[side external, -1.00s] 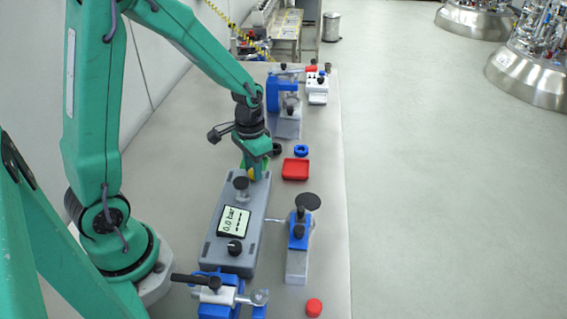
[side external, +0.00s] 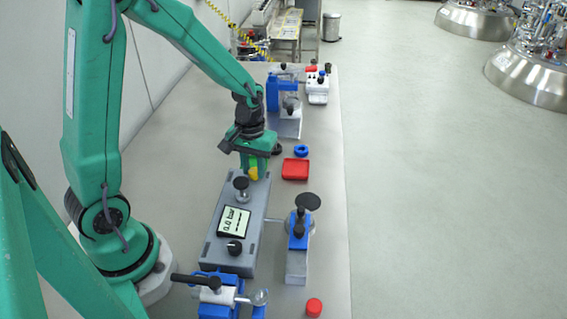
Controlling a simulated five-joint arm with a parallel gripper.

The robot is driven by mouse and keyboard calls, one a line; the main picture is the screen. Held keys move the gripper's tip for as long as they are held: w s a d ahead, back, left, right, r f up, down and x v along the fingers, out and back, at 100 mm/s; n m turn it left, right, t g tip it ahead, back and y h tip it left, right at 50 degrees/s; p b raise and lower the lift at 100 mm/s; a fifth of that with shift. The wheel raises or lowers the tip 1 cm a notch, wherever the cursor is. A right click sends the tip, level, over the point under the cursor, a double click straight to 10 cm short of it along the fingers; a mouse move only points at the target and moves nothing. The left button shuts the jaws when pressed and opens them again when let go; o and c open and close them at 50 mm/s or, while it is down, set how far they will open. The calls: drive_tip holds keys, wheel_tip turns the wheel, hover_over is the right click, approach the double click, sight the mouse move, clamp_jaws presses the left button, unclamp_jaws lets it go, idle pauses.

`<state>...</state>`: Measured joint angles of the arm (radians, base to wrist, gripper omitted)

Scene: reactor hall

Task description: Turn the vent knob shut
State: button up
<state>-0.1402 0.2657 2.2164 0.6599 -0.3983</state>
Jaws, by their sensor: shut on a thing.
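The grey control box (side external: 212,262) lies on the bench, with a display (side external: 234,222) that reads 0.0 bar. My gripper (side external: 256,175) points down at the far end of the box, beyond the silver knob (side external: 241,186) and apart from it. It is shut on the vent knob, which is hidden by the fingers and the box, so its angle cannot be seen. A yellow part shows between the green gripper parts. A black knob (side external: 235,248) sits on the near part of the box, clear of my gripper.
A blue clamp valve (side external: 215,285) stands at the near end, and a blue-and-grey valve (side external: 298,240) to the right. A red tray (side external: 296,169), a blue ring (side external: 301,151) and a red cap (side external: 313,307) lie right. More fittings (side external: 287,110) stand at the back.

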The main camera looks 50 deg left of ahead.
sight(254, 171)
drive_tip(key=shift+r, duration=0.1)
drive_tip(key=o, duration=1)
drive_tip(key=shift+r, duration=3.9)
drive_tip(key=shift+s+d+r+m+t, duration=0.8)
drive_tip(key=shift+s+r+m+t, duration=0.2)
drive_tip(key=shift+s+r, duration=0.95)
drive_tip(key=shift+s+d+r+m+t, duration=0.85)
drive_tip(key=shift+s+r+m, duration=0.2)
drive_tip(key=shift+s+r, duration=0.9)
drive_tip(key=shift+s+d+r+m+t, duration=0.9)
drive_tip(key=shift+s+r, duration=0.75)
drive_tip(key=shift+s, duration=0.5)
